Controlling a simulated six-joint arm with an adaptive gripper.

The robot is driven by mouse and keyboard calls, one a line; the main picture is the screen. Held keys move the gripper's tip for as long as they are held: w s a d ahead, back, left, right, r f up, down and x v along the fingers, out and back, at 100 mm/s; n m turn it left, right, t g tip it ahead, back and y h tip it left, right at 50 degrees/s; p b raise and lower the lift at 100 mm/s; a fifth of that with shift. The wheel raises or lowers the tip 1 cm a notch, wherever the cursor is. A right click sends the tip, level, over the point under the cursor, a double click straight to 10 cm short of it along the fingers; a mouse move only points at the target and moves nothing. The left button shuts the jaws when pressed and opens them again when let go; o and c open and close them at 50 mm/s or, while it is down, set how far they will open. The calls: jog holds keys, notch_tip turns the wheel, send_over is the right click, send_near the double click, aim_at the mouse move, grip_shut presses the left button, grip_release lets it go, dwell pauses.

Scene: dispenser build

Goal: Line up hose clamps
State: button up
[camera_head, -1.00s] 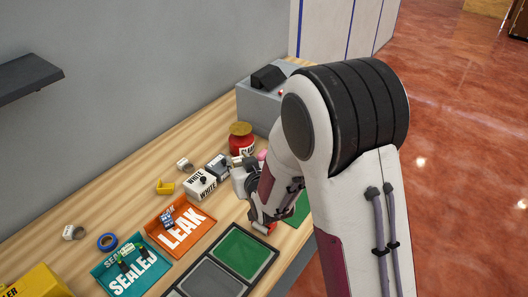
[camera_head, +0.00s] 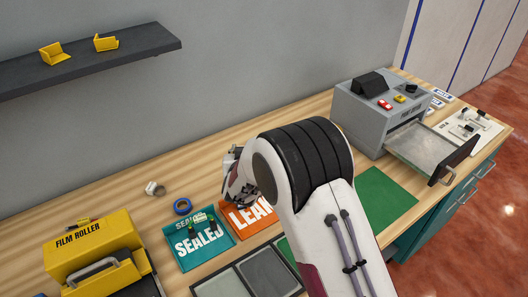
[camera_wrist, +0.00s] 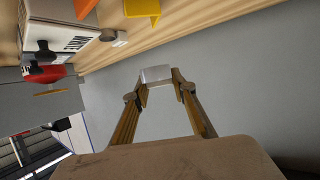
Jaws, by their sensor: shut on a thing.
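My gripper (camera_wrist: 157,82) is shut on a small pale grey piece (camera_wrist: 157,74) in the wrist view; I cannot tell whether it is a hose clamp. In the head view my gripper (camera_head: 235,182) is by the left side of the orange LEAK tray (camera_head: 240,212), partly hidden by my arm; the piece does not show there. A pale ring with a brownish inside (camera_head: 155,188) lies on the bench at left, beside a blue ring (camera_head: 182,206). I cannot tell which of these are hose clamps.
A teal SEALED tray (camera_head: 188,258) holds small dark items. A grey machine (camera_head: 372,112) stands at back right with its drawer (camera_head: 425,150) out. A yellow film roller (camera_head: 90,240) stands at left. A dark shelf (camera_head: 140,45) holds yellow pieces. A green mat (camera_head: 385,200) is clear.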

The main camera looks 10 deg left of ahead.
jog(key=a+f, duration=0.2)
jog(key=a, duration=0.8)
jog(key=m+h, duration=0.2)
send_over(190, 177)
jog(key=shift+s+d+f, duration=0.1)
jog(key=shift+f, duration=0.35)
jog(key=shift+s+d+f, duration=0.1)
jog(key=shift+f, duration=0.35)
jog(key=shift+s+a+f, duration=0.1)
jog(key=shift+a, duration=0.45)
jog(key=shift+w+r+m+t+h, duration=0.3)
jog(key=shift+m+h, duration=0.1)
jog(key=shift+h, duration=0.1)
jog(key=shift+w+d+r+h, duration=0.1)
jog(key=shift+d+r+h, duration=0.2)
jog(key=shift+d+r, duration=0.1)
jog(key=shift+f, duration=0.15)
jog(key=shift+f, duration=3.2)
